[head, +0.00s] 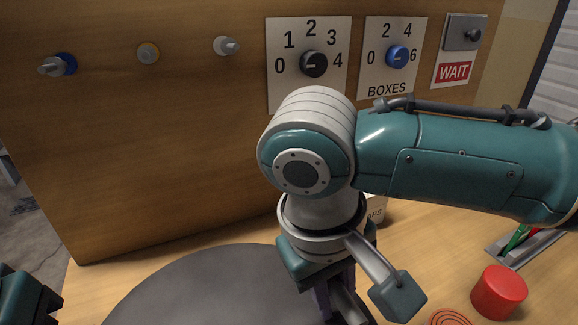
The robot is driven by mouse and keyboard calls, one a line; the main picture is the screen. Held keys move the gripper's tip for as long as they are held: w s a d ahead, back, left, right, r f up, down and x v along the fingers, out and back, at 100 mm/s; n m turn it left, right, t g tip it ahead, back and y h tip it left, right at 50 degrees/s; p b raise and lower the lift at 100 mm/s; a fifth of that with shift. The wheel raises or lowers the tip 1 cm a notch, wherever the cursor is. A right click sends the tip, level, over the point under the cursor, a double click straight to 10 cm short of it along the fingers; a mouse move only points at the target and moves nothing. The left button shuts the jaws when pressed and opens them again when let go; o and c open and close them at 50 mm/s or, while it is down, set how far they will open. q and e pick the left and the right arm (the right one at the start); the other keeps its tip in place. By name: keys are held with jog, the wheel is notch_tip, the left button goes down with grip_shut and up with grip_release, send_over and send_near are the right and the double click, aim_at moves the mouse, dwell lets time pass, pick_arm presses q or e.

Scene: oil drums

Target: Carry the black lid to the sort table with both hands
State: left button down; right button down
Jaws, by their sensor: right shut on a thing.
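The black lid (205,290) is a large dark grey disc at the bottom centre-left of the head view. Its near part is cut off by the frame's lower edge. My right gripper (335,302) points down at the lid's right edge and is shut on it; the fingertips are mostly hidden by the gripper body and the frame edge. A teal part of my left gripper (28,298) shows in the bottom left corner, apart from the lid in the picture. Its fingers are out of sight.
A wooden panel (160,150) stands behind the wooden table (420,255), with pegs, two dials and a WAIT sign (453,72). A red cylinder (499,291) and a red ringed disc (447,318) are at right.

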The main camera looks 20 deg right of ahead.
pick_arm(q)
jog(key=shift+a, duration=0.15)
jog(key=shift+f, duration=0.1)
pick_arm(e)
jog(key=shift+f, duration=0.1)
